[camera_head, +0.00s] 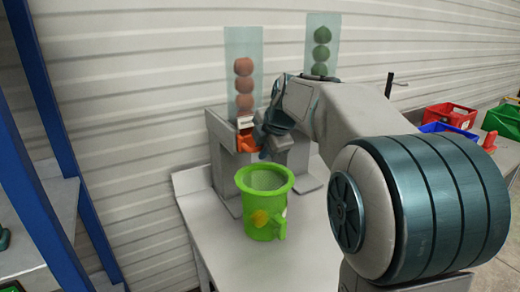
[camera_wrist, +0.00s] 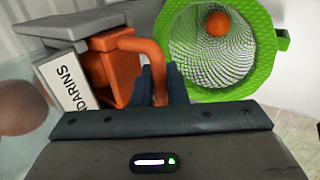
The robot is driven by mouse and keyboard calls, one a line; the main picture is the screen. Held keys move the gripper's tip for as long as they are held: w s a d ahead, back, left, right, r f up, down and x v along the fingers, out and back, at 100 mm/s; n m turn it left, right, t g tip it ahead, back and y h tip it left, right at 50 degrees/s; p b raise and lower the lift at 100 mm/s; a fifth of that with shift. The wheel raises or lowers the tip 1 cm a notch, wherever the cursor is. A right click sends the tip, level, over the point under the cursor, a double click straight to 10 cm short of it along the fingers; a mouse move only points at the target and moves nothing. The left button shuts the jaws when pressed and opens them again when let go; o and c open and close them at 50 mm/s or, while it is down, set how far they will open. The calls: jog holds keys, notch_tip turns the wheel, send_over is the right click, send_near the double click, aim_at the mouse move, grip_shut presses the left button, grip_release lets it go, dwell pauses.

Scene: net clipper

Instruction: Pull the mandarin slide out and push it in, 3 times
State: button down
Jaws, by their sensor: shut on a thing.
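The orange mandarin slide (camera_head: 246,141) shows at the front of the grey dispenser (camera_head: 217,140), under a clear tube (camera_head: 230,63) holding several mandarins (camera_head: 244,86). My gripper (camera_head: 266,140) is at the slide, partly hidden by my wrist. In the wrist view my gripper (camera_wrist: 161,86) is shut on the bent orange handle of the slide (camera_wrist: 143,45). The label "MANDARINS" (camera_wrist: 68,86) is beside it, partly cut off. I cannot tell how far the slide is out. One orange fruit (camera_wrist: 217,23) lies in the net of the green clipper (camera_wrist: 262,62).
The green clipper also stands on the table below the dispenser in the head view (camera_head: 262,212). A second tube with green fruit (camera_head: 321,52) stands to the right, behind my arm. Red, blue and green crates (camera_head: 449,116) are at the far right. A blue rack post (camera_head: 50,110) rises at left.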

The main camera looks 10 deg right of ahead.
jog(key=s+d+b, duration=0.3)
jog(key=s+b, duration=0.1)
jog(key=s, duration=0.4)
jog(key=shift+s+r, duration=0.25)
jog(key=shift+s, duration=0.15)
dwell(0.3)
dwell(0.5)
